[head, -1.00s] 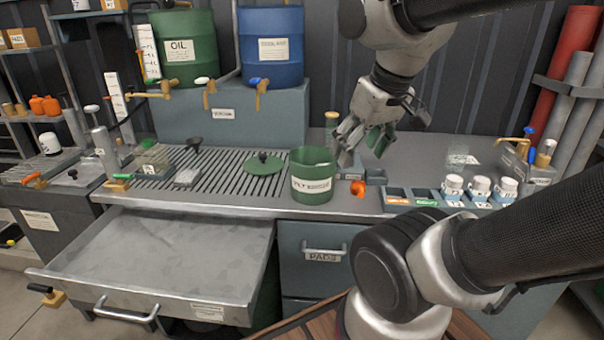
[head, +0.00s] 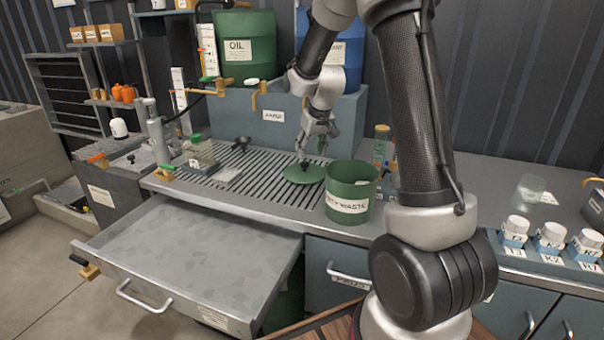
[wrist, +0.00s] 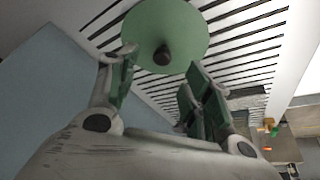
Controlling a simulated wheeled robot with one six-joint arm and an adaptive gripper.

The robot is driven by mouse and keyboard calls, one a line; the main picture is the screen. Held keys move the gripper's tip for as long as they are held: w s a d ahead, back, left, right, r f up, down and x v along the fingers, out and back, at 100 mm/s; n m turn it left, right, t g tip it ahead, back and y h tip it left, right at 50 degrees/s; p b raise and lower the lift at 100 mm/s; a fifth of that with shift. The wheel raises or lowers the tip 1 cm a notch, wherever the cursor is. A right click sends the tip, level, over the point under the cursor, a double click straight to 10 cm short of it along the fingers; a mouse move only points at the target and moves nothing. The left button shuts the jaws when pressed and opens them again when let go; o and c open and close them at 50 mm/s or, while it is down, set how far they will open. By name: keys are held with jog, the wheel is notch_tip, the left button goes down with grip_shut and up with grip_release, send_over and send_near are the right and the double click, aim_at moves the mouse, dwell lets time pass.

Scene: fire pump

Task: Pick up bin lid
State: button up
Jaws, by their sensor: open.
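The green round bin lid (head: 304,174) lies on the slatted grate of the counter, its dark knob upward. It also shows in the wrist view (wrist: 185,22), with the knob (wrist: 163,55) between and beyond my fingertips. My gripper (head: 313,148) is open just above the lid, near its knob. In the wrist view my open fingers (wrist: 158,72) are on either side of the knob line and hold nothing. Whether a finger touches the lid cannot be told. The green waste bin (head: 350,192) stands open and upright, right of the lid.
An open, empty-looking drawer (head: 190,258) juts out below the counter. Green (head: 243,50) and blue (head: 346,62) barrels stand on a grey block behind the grate. A brown-capped bottle (head: 380,146) stands behind the bin. Several white-capped jars (head: 551,236) stand at the right.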

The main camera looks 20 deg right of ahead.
aim_at(305, 163)
jog(key=x, duration=0.7)
jog(key=shift+w+a+r, duration=0.1)
jog(key=shift+w+a, duration=0.05)
jog(key=shift+a, duration=0.05)
grip_shut()
